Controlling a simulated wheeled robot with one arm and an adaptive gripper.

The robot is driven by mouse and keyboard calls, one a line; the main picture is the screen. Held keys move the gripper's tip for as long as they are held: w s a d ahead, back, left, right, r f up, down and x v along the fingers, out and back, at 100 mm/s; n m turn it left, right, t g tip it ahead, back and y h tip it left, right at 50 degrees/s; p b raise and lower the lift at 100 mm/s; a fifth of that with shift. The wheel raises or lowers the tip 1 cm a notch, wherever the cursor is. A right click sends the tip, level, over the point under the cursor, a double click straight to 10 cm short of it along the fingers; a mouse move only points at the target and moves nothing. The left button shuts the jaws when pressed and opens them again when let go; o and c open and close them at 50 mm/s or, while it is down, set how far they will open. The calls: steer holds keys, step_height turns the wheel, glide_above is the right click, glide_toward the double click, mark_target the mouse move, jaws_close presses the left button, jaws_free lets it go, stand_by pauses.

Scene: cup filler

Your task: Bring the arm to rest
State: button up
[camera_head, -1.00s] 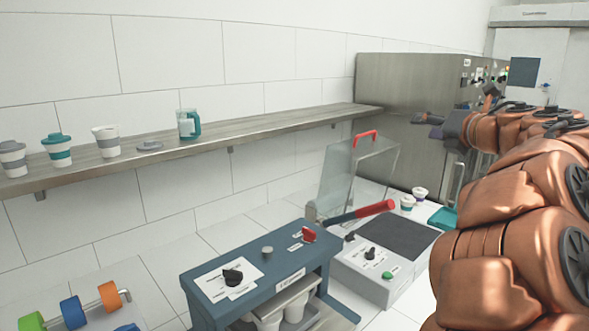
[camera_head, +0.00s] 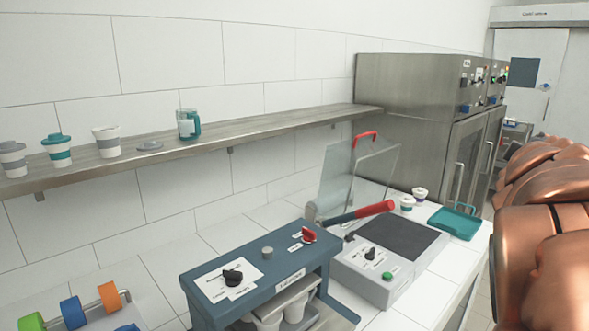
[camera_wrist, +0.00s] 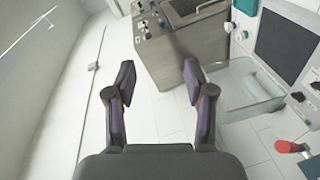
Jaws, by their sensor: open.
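My gripper (camera_wrist: 159,85) shows in the wrist view with its two dark fingers spread apart and nothing between them. In the head view only my copper arm shows, at the right edge, and the gripper is hidden from sight there.
A wall shelf (camera_head: 225,135) holds several cups. Below it stand a blue machine (camera_head: 200,285), a grey machine with a dark plate (camera_head: 385,295) and a teal tray (camera_head: 455,222). A steel cabinet (camera_head: 405,100) stands at the back.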

steer(key=s+a+f+m+g+y, duration=0.2)
steer(key=s+a+f+g, duration=0.15)
steer(key=f, duration=0.45)
steer(key=s+a+f+m+g+y, duration=0.2)
steer(key=s+a+f, duration=0.25)
steer(key=f, duration=0.35)
steer(key=s+a+f+m+g+y, duration=0.25)
steer(key=s+f, duration=0.25)
steer(key=f, duration=0.3)
steer(key=s+a+f+g+y, duration=0.2)
steer(key=s+a+f, duration=0.3)
steer(key=s+a, duration=0.3)
steer(key=s+a+f+g+y, duration=0.2)
steer(key=s+a+f+g, duration=0.2)
steer(key=s+a, duration=0.3)
steer(key=s+f, duration=0.1)
steer(key=s, duration=0.3)
steer(key=shift+a+f+g, duration=0.25)
steer(key=shift+a+g, duration=0.05)
steer(key=shift+a, duration=0.05)
steer(key=shift+c, duration=0.2)
